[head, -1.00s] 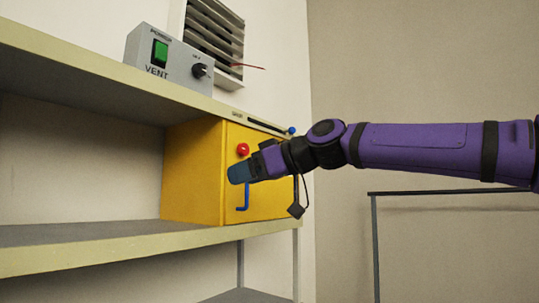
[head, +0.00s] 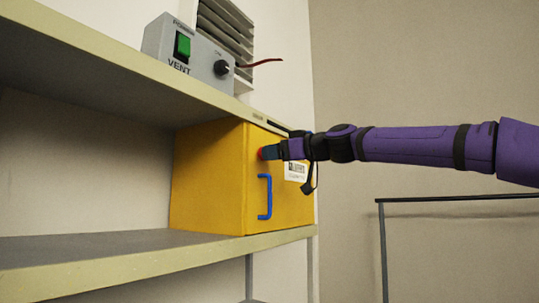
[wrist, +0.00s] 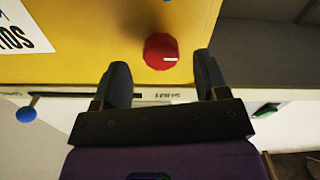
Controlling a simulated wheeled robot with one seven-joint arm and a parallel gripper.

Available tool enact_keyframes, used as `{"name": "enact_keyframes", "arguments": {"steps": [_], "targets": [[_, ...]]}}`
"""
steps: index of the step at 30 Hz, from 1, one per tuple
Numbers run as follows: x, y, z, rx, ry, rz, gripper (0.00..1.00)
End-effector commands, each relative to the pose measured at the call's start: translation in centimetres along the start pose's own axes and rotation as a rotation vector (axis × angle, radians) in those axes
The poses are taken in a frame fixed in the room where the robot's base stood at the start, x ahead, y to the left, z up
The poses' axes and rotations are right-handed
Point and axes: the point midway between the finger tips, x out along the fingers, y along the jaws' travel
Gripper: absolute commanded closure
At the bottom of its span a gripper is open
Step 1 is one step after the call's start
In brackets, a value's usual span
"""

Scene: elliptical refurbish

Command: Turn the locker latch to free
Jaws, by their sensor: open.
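The yellow locker (head: 205,180) stands on the shelf, with a blue handle (head: 267,197) on its front. The red round latch knob (wrist: 162,51) with a white mark is near the locker's edge in the wrist view. In the head view only a sliver of the knob (head: 260,153) shows beside my gripper (head: 272,152). In the wrist view my gripper (wrist: 163,84) is open, its two dark fingers on either side of and just short of the knob. Nothing is between the fingers. I cannot tell whether either finger touches the knob.
A grey vent control box (head: 187,55) with a green switch and black dial stands on the upper shelf (head: 100,68), above the locker. A louvred vent (head: 226,40) is on the wall behind. A blue ball-ended lever (wrist: 27,113) shows at left in the wrist view.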

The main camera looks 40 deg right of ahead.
Motion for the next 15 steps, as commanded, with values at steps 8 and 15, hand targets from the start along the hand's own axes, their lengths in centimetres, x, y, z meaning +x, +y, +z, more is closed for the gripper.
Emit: {"name": "enact_keyframes", "arguments": {"steps": [8, 15], "targets": [[2.4, 0.0, 0.0, 0.0, 0.0, -0.001, 0.33], [2.6, 0.0, 0.0, 0.0, 0.001, 0.001, 0.33]]}}
